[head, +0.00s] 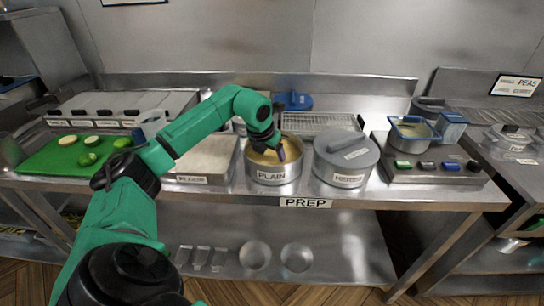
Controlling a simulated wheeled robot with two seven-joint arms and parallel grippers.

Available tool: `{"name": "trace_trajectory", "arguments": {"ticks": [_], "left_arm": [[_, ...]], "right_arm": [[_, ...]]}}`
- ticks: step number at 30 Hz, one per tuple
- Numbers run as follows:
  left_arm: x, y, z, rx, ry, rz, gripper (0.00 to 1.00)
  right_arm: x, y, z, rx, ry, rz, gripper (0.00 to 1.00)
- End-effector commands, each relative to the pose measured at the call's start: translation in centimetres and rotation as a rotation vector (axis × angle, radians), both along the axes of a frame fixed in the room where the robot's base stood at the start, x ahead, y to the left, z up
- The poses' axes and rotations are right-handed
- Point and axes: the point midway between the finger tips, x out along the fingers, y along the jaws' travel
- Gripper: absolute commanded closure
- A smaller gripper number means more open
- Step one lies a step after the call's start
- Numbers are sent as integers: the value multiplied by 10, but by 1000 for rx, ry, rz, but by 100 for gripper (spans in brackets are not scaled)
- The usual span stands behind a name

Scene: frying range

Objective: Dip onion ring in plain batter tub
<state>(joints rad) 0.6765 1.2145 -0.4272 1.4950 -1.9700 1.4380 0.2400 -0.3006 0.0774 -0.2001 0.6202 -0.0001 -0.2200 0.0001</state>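The plain batter tub (271,176) is a round metal tub labelled PLAIN, open and filled with tan batter, on the prep counter. My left gripper (268,153) reaches down over this tub, with its tip at or just above the batter. Whether its fingers are open or shut cannot be made out, and no onion ring shows clearly at it. My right gripper is not in view.
A lidded grey tub (346,160) stands just right of the plain tub. A rectangular flour-like tray (207,161) stands left. A wire rack (322,123) lies behind. A green cutting board (64,155) with onion or lime pieces is at the far left.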

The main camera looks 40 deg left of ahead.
Motion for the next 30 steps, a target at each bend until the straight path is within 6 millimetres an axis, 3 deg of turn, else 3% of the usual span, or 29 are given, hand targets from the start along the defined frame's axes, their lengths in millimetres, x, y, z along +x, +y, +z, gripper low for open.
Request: {"name": "trace_trajectory", "arguments": {"ticks": [8,30], "left_arm": [[0,0,3,0,0,0,56],[0,0,77,0,0,0,56]], "right_arm": [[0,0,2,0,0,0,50],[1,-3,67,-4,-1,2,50]]}}
